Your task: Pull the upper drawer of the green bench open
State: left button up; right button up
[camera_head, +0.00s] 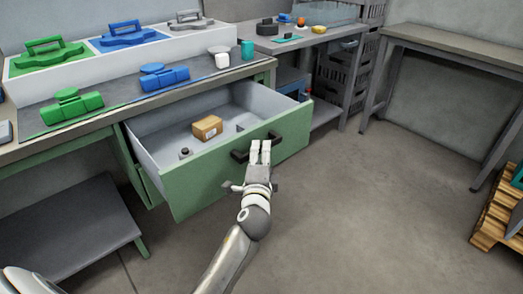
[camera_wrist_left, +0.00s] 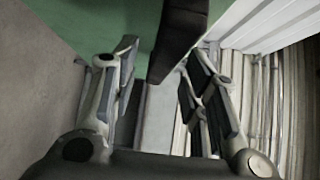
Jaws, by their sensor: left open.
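The upper drawer (camera_head: 216,172) of the green bench (camera_head: 262,66) stands well out, with its grey inside showing. Its black bar handle (camera_head: 257,147) is on the green front. My left gripper (camera_head: 259,152) is at the handle, in front of the drawer. In the left wrist view the dark handle (camera_wrist_left: 181,35) reaches in from the top toward the space between the fingers of my open left gripper (camera_wrist_left: 160,55). I cannot tell whether a finger touches it. My right gripper is in neither view.
A small cardboard box (camera_head: 207,128) and a small dark item (camera_head: 185,152) lie in the drawer. Green and blue tools (camera_head: 165,77) lie on the bench top. A grey lower shelf (camera_head: 65,222) is at left, a wooden pallet (camera_head: 492,215) at far right. The floor (camera_head: 375,200) between is clear.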

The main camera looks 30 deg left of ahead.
pick_arm(q)
jog(key=v, duration=0.9)
jog(key=shift+s, duration=0.1)
